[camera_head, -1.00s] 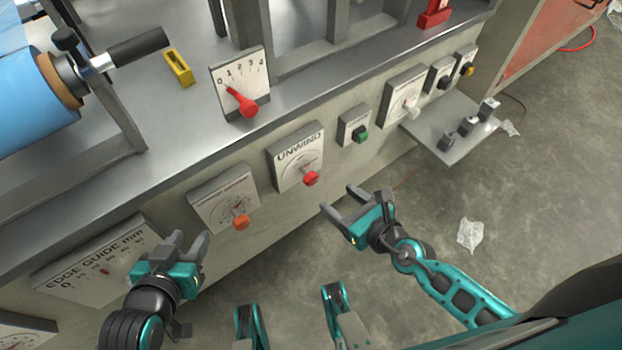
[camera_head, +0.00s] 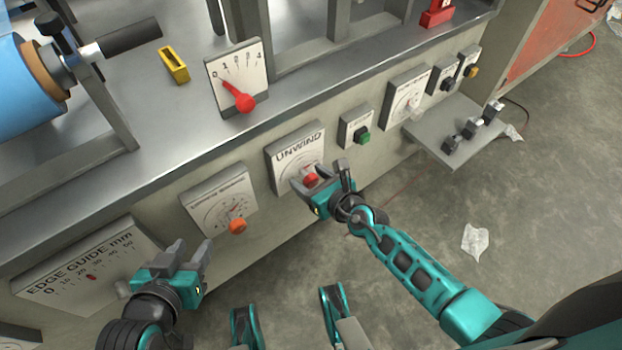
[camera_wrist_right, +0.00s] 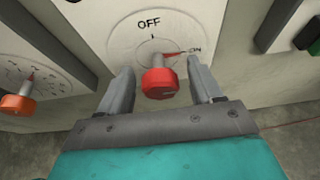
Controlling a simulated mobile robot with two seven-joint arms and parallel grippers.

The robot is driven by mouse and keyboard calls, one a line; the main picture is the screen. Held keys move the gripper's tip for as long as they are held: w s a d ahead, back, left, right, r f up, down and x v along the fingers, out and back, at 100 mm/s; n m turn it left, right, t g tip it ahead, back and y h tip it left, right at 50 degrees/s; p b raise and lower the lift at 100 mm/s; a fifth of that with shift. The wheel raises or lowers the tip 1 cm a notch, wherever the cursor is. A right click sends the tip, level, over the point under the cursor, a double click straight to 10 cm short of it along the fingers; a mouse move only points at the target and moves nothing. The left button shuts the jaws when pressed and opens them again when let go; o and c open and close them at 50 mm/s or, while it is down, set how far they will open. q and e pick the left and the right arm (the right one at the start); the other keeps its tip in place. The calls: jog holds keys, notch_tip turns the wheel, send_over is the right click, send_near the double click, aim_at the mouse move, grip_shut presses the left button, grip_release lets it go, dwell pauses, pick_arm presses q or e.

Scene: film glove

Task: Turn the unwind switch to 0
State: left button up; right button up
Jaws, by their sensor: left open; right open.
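The unwind switch panel (camera_head: 293,150) is on the front face of the machine. Its red knob (camera_head: 311,179) also shows in the right wrist view (camera_wrist_right: 160,82), where the dial has marks OFF at the top and ON at the right. A thin red pointer (camera_wrist_right: 178,52) lies toward ON. My right gripper (camera_head: 322,178) is open, with a finger on either side of the knob; in the wrist view both fingers (camera_wrist_right: 162,88) stand apart from it. I cannot tell any contact. My left gripper (camera_head: 190,258) is open and empty in front of the edge guide panel.
An orange-knobbed dial panel (camera_head: 220,200) is left of the unwind panel, and a green-knobbed switch (camera_head: 362,135) is right of it. A small grey shelf (camera_head: 455,150) juts out further right. The edge guide panel (camera_head: 85,270) is at lower left.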

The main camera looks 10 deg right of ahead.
jog(key=shift+c, duration=0.3)
jog(key=c, duration=0.9)
